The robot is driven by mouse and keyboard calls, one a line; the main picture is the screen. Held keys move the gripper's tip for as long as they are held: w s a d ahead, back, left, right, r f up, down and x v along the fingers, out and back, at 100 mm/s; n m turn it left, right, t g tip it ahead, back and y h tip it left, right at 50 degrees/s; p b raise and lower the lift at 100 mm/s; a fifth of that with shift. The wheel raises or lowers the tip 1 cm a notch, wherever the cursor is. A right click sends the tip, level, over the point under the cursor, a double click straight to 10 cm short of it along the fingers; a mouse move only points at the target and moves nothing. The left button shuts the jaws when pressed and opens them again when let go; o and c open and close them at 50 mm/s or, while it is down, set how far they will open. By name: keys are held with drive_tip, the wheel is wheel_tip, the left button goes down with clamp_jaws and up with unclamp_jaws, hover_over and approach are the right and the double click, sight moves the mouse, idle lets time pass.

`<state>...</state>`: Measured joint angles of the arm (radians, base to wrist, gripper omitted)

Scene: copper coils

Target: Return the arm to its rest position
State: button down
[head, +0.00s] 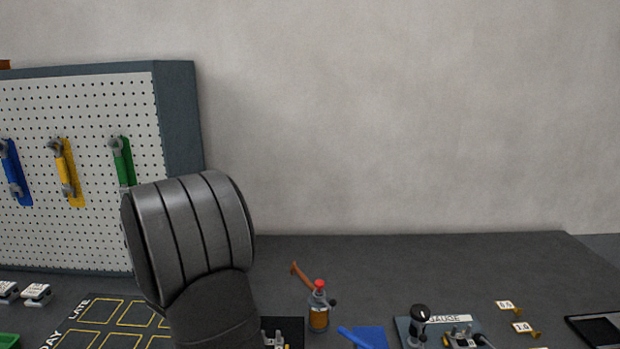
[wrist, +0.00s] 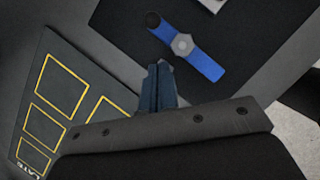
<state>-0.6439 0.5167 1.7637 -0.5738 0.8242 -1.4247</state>
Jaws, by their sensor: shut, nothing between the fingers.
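My gripper (wrist: 154,85) shows in the wrist view with its two dark fingers shut together and nothing between them. It is above the dark bench, between a board with yellow outlined squares and a black mat. In the head view a large grey link of my arm stands up at the lower left middle, and the gripper itself does not show there.
A blue tool (wrist: 188,47) lies on the black mat (wrist: 262,75). The board (wrist: 58,115) marked LATE is at left. A pegboard (head: 85,225) with wrenches stands behind. A bottle (head: 319,308), blue dustpan-like piece (head: 369,337) and gauge stand (head: 418,325) are at right.

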drive_tip(key=s+n, duration=0.1)
drive_tip(key=s+n+y, duration=0.1)
drive_tip(key=n, duration=0.1)
drive_tip(key=s+n+t, duration=0.1)
drive_tip(key=s+n, duration=0.1)
drive_tip(key=shift+a+y, duration=0.3)
drive_tip(key=s, duration=0.3)
drive_tip(key=shift+a+f+n, duration=0.15)
drive_tip(key=shift+a+n, duration=0.15)
drive_tip(key=shift+a, duration=0.1)
drive_tip(key=d+v, duration=0.1)
drive_tip(key=v, duration=0.8)
drive_tip(key=shift+a+r, duration=0.25)
